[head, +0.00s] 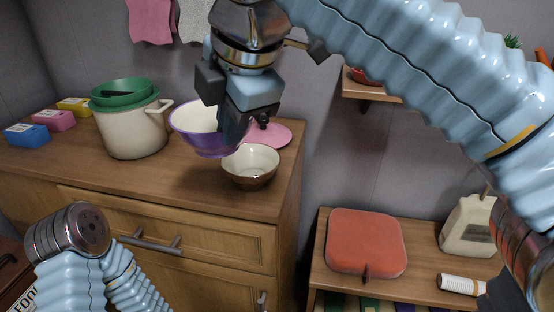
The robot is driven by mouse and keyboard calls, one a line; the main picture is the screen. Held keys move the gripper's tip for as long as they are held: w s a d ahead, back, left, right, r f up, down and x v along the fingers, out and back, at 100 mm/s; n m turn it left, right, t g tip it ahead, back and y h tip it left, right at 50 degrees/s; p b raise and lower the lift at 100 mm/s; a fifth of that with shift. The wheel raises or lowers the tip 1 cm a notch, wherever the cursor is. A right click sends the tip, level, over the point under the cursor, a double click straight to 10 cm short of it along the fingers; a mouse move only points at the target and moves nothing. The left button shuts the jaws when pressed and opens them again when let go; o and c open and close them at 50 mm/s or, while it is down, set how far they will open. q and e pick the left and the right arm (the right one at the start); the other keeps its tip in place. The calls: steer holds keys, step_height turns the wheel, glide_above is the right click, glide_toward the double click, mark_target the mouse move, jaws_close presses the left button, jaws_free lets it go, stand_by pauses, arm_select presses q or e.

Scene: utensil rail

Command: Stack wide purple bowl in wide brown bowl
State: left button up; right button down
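The wide purple bowl (186,133), purple outside and cream inside, is at the middle of the wooden counter, behind and left of the brown bowl, slightly tilted. My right gripper (233,138) points down over its right side and appears shut on its rim; the fingers hide that part. Whether the purple bowl's base touches the counter is hard to tell. The wide brown bowl (250,180), cream inside, stands upright and empty near the counter's right front edge, just below and right of the gripper. My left arm shows at the lower left, its gripper out of view.
A cream pot (130,134) with green bowls (124,97) in it stands left of the purple bowl. A pink round thing (271,136) lies behind the brown bowl. Blue (28,135), pink (53,121) and yellow (75,107) boxes sit far left. The front counter (150,188) is clear.

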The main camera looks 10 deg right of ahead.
steer(key=w, duration=0.1)
steer(key=w+d+f, duration=0.1)
steer(key=w, duration=0.1)
steer(key=w+d+f, duration=0.1)
steer(key=shift+w+d+f, duration=0.15)
steer(key=shift+w+f, duration=0.05)
steer(key=shift+w, duration=0.2)
steer(key=w+d+f, duration=0.1)
steer(key=w+f, duration=0.1)
steer(key=f, duration=0.1)
steer(key=w+f+b, duration=0.1)
steer(key=f, duration=0.2)
steer(key=w+d+f+b, duration=0.1)
steer(key=w+f, duration=0.1)
steer(key=f, duration=0.1)
steer(key=shift+w+d, duration=0.3)
steer(key=shift+f, duration=0.25)
steer(key=shift+f+b, duration=0.4)
steer(key=shift+f, duration=0.1)
steer(key=shift+f, duration=0.1)
steer(key=shift+s, duration=0.1)
steer(key=c, duration=1.3)
jaws_free()
steer(key=shift+f, duration=0.15)
steer(key=shift+c, duration=0.2)
